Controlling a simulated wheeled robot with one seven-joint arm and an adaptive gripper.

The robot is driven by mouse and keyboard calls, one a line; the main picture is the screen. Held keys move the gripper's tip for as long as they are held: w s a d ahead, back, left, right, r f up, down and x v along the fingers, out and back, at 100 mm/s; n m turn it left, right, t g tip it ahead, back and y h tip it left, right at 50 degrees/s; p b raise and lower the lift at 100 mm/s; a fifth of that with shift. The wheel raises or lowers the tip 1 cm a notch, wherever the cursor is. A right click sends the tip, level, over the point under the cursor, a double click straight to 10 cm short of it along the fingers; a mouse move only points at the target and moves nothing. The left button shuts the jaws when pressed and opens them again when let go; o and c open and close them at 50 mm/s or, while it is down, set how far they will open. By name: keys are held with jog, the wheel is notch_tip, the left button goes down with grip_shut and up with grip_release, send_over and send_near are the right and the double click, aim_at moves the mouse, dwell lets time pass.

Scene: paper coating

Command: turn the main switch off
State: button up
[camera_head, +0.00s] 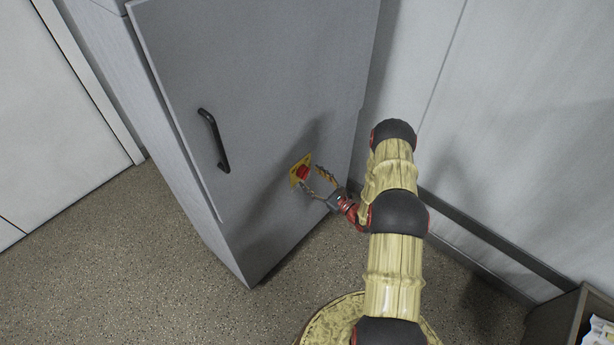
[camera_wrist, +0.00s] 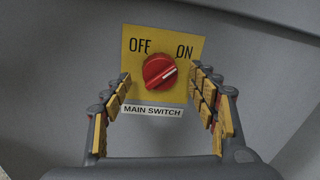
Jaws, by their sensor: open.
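The main switch is a red rotary knob (camera_wrist: 159,71) on a yellow plate (camera_wrist: 136,33) marked OFF at upper left and ON at upper right. Its white line slants up to the right, towards the ON side. A label (camera_wrist: 152,111) reading MAIN SWITCH sits below the knob. My gripper (camera_head: 313,178) is open in front of the plate. In the wrist view its fingers (camera_wrist: 160,77) stand on either side of the knob; I cannot tell whether they touch it.
The tall grey cabinet (camera_head: 265,60) has a black handle (camera_head: 214,140) on its door, left of the switch. A white wall (camera_head: 520,120) rises close on the right. A brown box (camera_head: 570,315) stands at the lower right. Speckled floor (camera_head: 130,250) is clear at the lower left.

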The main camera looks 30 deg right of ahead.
aim_at(306, 175)
jog(key=shift+x, duration=1.5)
jog(key=shift+c, duration=0.7)
jog(key=shift+a, duration=0.1)
jog(key=c, duration=1)
